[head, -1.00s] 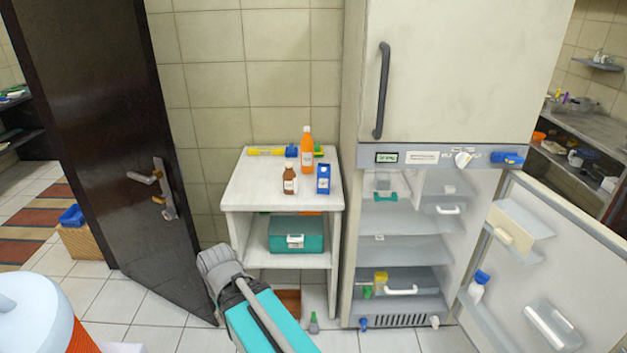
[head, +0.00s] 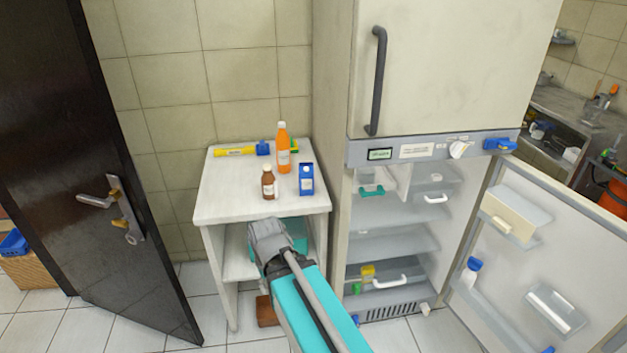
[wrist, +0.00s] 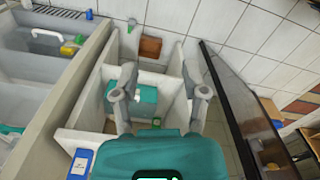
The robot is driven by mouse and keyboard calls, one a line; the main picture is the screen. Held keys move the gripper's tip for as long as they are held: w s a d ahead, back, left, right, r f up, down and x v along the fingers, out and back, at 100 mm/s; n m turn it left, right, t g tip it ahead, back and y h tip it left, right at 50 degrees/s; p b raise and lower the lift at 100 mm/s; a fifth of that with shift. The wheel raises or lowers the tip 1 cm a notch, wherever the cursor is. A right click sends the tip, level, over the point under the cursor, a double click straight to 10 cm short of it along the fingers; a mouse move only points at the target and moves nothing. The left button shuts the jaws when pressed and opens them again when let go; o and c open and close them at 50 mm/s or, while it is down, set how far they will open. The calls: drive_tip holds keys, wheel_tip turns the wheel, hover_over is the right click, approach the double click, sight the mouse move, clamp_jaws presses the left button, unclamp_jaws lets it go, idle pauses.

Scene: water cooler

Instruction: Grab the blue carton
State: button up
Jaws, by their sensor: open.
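The blue carton (head: 306,180) stands upright on the top of the white shelf unit (head: 220,205), near its right side. It also shows at the lower left of the wrist view (wrist: 80,163). My gripper (head: 268,235) is in front of the shelf unit, below its top and to the left of the carton, apart from it. In the wrist view my gripper (wrist: 165,85) has its two fingers spread wide, with nothing between them.
A brown bottle (head: 268,182) stands left of the carton, an orange bottle (head: 283,150) behind it. A yellow tube (head: 235,152) lies farther back. A teal box (wrist: 145,97) sits on the lower shelf. The open fridge (head: 400,240) is at right, a dark door (head: 110,130) at left.

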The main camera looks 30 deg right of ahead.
drive_tip(key=shift+w+d, duration=0.25)
drive_tip(key=shift+d, duration=0.1)
